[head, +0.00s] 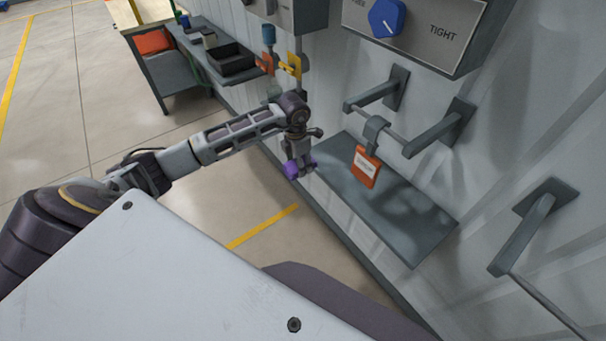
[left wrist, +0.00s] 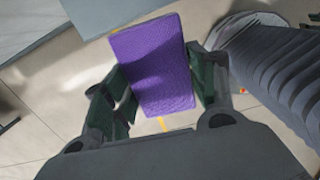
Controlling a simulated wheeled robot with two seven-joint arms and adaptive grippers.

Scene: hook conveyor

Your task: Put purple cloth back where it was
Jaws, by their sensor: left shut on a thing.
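My left gripper (head: 297,168) is shut on the purple cloth (head: 291,170), above the floor beside the near-left edge of a grey wall shelf. The cloth also shows in the left wrist view (left wrist: 152,66) as a flat purple block between the two fingers of my left gripper (left wrist: 165,88). It is clear of the shelf. My right gripper is in neither view.
An orange tag (head: 366,167) hangs from a rail on wall brackets above the grey shelf (head: 405,222). A box with a blue knob (head: 386,17) is above. A black tray (head: 232,62) stands on a bench further back. Another bracket (head: 522,232) juts out at right.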

